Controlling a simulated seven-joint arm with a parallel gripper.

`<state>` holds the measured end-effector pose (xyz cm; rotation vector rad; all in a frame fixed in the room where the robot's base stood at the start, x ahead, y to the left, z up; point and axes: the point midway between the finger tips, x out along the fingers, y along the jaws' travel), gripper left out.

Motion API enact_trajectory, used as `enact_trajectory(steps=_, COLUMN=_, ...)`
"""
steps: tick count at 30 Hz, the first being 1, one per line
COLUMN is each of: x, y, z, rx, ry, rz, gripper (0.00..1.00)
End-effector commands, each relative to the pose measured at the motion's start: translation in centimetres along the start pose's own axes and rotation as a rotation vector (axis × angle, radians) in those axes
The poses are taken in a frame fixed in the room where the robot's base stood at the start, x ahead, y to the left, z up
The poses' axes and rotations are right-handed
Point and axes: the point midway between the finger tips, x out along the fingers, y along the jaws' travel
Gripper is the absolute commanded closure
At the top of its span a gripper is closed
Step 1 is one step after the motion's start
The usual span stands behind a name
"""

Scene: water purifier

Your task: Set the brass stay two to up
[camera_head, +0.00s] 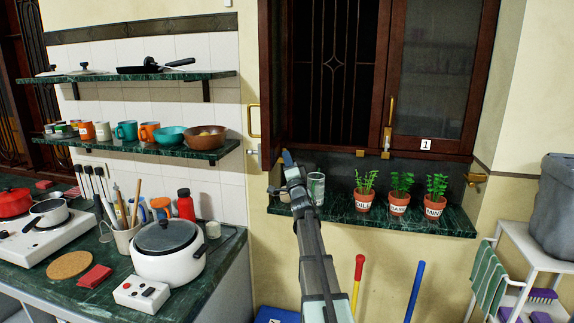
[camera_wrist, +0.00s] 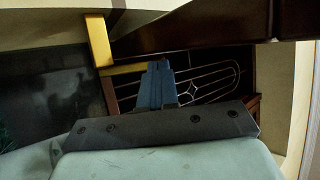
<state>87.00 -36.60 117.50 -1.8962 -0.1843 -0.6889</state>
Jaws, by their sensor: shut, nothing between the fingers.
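My gripper (camera_head: 288,158) is shut and empty, in front of the left part of the window above the sill shelf. Its blue fingers are closed together in the wrist view (camera_wrist: 158,82). An upright brass stay (camera_head: 388,132) stands at the lower middle of the window, beside a label reading 1. No label reading 2 is legible, so I cannot tell which brass piece is stay two. A brass piece (camera_head: 273,190) lies just left of my gripper, partly hidden. In the wrist view a brass bar (camera_wrist: 98,40) is close, left of the fingers; whether they touch is unclear.
A dark window leaf (camera_head: 270,70) stands open at the left, with a brass handle (camera_head: 254,121). A glass (camera_head: 316,188) and several potted herbs (camera_head: 400,190) stand on the green sill shelf (camera_head: 455,222). A brass fitting (camera_head: 477,179) is on the right wall.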

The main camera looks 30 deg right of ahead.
Motion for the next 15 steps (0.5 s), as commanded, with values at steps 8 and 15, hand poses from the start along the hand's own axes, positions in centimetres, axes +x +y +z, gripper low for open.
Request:
enact_trajectory(steps=8, x=1.4, y=-0.5, z=-0.7, rx=-0.004, ry=0.0, rz=-0.005, gripper=1.0)
enact_trajectory(steps=15, x=3.1, y=-1.0, z=-1.6, rx=-0.004, ry=0.0, rz=-0.007, gripper=1.0)
